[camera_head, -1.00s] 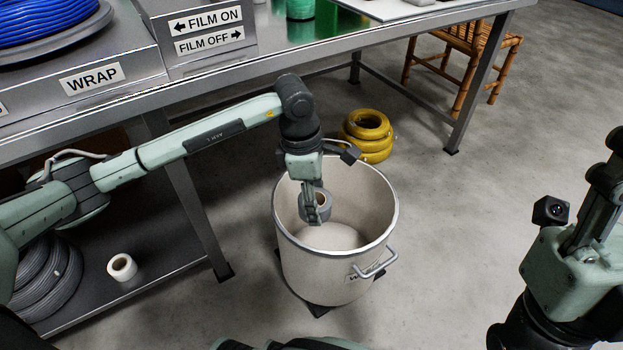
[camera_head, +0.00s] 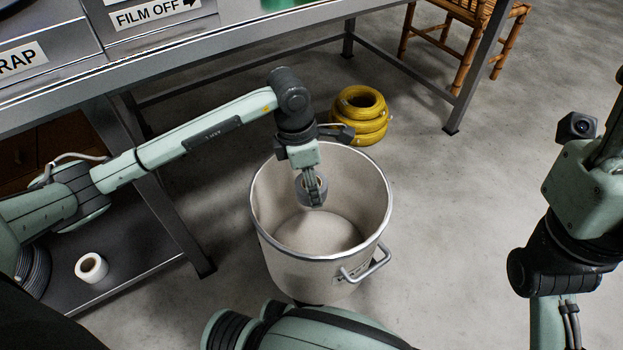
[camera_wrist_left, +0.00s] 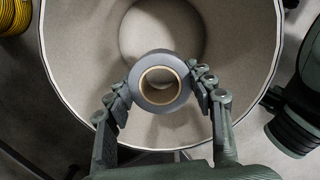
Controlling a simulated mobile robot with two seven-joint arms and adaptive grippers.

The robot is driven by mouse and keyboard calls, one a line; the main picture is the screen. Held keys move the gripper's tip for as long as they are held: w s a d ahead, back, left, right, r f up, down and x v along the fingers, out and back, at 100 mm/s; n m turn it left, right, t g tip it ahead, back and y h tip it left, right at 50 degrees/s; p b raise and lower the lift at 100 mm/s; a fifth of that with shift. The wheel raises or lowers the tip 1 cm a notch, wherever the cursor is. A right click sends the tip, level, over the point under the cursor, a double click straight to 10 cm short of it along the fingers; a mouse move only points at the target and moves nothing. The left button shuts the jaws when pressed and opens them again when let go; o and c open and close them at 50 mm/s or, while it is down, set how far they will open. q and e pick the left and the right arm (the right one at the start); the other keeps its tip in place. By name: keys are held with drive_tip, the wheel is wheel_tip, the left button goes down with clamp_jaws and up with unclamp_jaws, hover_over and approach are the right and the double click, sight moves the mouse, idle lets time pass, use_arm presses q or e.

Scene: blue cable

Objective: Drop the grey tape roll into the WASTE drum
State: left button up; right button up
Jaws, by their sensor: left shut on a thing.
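The grey tape roll (camera_wrist_left: 160,82) shows in the left wrist view between the fingers of my left gripper (camera_wrist_left: 162,88). My left gripper (camera_head: 313,192) is shut on it and points down in the head view, where the roll (camera_head: 302,187) is partly hidden by the fingers. The roll is inside the outline of the mouth of the cream WASTE drum (camera_head: 275,235), above its bottom. The drum's interior also fills much of the left wrist view (camera_wrist_left: 85,50). Its label is mostly hidden by the handle. The fingers of my right gripper are not clearly in view; part of that arm shows at the right edge.
A metal table (camera_head: 240,50) stands behind the drum, with a lower shelf (camera_head: 130,285) holding a white roll (camera_head: 91,267). A stack of yellow coils (camera_head: 361,112) lies on the floor close behind the drum. A bamboo chair (camera_head: 455,50) stands farther back. Floor right of the drum is clear.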

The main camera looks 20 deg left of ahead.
use_arm(q)
drive_tip(key=shift+f, duration=0.25)
drive_tip(key=o, duration=1.2)
drive_tip(key=shift+o, duration=0.2)
drive_tip(key=shift+r, duration=0.1)
wheel_tip(320, 180, up, 7)
drive_tip(key=a, duration=0.1)
drive_tip(key=shift+s+r, duration=0.15)
drive_tip(key=shift+s, duration=0.1)
